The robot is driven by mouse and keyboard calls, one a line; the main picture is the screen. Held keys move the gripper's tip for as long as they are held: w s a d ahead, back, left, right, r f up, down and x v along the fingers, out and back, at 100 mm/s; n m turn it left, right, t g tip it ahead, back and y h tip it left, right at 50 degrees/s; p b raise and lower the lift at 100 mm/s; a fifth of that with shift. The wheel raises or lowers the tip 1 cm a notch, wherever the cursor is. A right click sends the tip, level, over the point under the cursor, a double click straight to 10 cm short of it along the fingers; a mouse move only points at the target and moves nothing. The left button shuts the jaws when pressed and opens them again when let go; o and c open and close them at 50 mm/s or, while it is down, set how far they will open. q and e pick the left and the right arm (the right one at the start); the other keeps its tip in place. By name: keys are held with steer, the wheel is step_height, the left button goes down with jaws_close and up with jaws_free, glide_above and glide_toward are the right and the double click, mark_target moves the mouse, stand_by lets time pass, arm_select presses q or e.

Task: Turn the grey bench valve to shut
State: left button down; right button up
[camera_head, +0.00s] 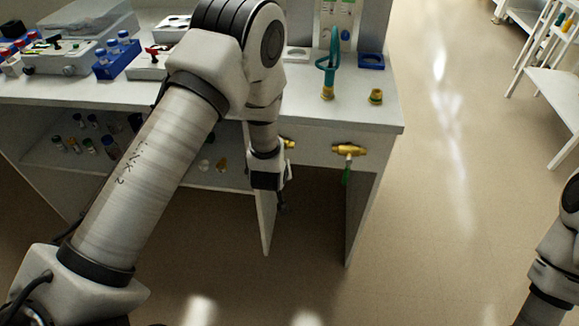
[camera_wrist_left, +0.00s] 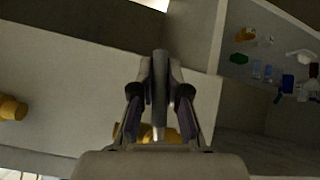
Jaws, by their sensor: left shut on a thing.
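The grey bench valve has a brass body (camera_head: 289,144) on the bench's front panel. In the head view my left arm hides most of it. In the left wrist view its brass body (camera_wrist_left: 150,132) shows behind the gripper, with its grey lever (camera_wrist_left: 159,100) sticking out between the fingers. My left gripper (camera_wrist_left: 160,80) is shut on this lever, with a finger on each side. In the head view the left gripper (camera_head: 270,180) is below the front panel, and the lever cannot be made out there. My right gripper is out of view.
A second brass valve (camera_head: 348,150) with a green lever hangs to the right on the same panel. Small bottles stand on the shelf below. Floor to the right is clear.

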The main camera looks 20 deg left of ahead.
arm_select(q)
steer(key=shift+s+a+m+y+p, duration=0.15)
steer(key=shift+a+m+y+p, duration=0.35)
steer(key=shift+y, duration=0.3)
steer(key=shift+a, duration=0.1)
steer(key=c, duration=1.2)
jaws_free()
steer(key=shift+o, duration=0.2)
steer(key=v, duration=0.7)
steer(key=shift+r, duration=0.15)
